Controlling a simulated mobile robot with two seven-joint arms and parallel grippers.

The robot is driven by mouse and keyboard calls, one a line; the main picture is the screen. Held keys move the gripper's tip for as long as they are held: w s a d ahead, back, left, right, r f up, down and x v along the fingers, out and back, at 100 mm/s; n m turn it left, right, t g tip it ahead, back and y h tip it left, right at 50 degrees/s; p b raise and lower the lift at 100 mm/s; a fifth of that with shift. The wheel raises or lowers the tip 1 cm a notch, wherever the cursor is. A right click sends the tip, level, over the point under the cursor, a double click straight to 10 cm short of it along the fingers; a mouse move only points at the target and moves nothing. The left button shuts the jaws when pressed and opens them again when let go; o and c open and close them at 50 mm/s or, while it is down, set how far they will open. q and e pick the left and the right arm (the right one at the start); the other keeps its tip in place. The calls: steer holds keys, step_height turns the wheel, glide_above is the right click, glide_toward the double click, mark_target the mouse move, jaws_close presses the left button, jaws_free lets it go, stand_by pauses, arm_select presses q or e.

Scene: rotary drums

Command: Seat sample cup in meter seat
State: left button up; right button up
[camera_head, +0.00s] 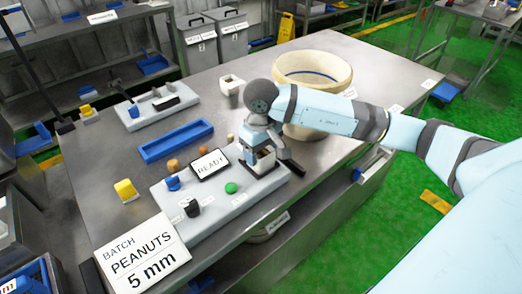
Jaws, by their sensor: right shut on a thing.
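The meter is a light grey block (222,222) with a READY display (210,164), on the steel table. My right gripper (255,148) points down over the far right end of the meter, shut on what looks like the small sample cup (265,158), which has brown contents. The cup is at the meter seat, mostly covered by the gripper. I cannot tell whether it is fully down in the seat or just above it. My left gripper is not in view.
The meter carries a green button (231,188) and a black knob (192,208). A "PEANUTS 5 mm" sign (143,256) stands in front. A blue tray (176,141), a white square cup (231,84) and a large cream drum (312,70) are behind. My right arm spans the table's right side.

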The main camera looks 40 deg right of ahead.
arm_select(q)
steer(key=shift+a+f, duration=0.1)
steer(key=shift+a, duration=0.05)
arm_select(e)
steer(key=shift+f+b, duration=0.2)
steer(key=shift+b, duration=0.1)
steer(key=o, duration=1.1)
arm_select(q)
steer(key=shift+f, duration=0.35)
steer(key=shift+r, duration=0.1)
arm_select(e)
steer(key=shift+r, duration=0.4)
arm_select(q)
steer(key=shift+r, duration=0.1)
arm_select(e)
steer(key=shift+r, duration=6.6)
